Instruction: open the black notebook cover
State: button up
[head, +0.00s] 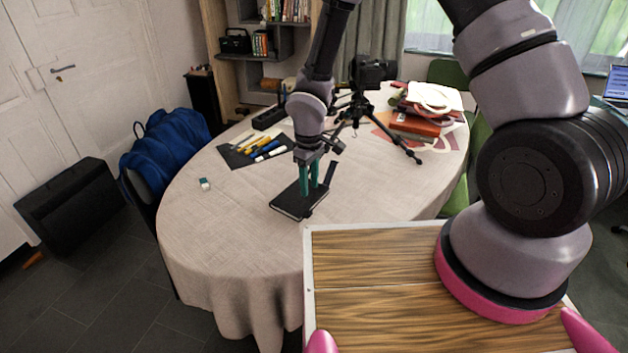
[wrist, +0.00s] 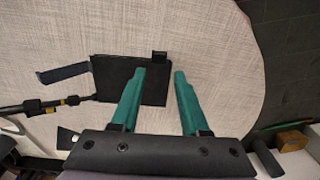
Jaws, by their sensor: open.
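The black notebook (head: 297,203) lies flat on the cloth-covered table near its front edge, and its cover looks closed. It also shows in the wrist view (wrist: 112,75), partly hidden by one finger. A small dark tab (wrist: 160,57) stands out at its upper right corner there. My gripper (head: 308,191) points down over the notebook with its green fingers apart and nothing between them. In the wrist view my gripper (wrist: 159,72) has its left finger over the notebook and its right finger past the notebook's right edge. I cannot tell whether the fingertips touch anything.
A dark strip (wrist: 63,74) lies left of the notebook in the wrist view. A black tripod with a camera (head: 372,72) stands behind, one leg reaching right. A dark mat with pens (head: 240,153), a small eraser-like block (head: 204,184) and stacked books (head: 414,125) lie around. The front-left tabletop is clear.

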jog(key=shift+f, duration=4.15)
jog(key=shift+c, duration=0.3)
jog(key=c, duration=0.4)
jog(key=shift+o, duration=0.2)
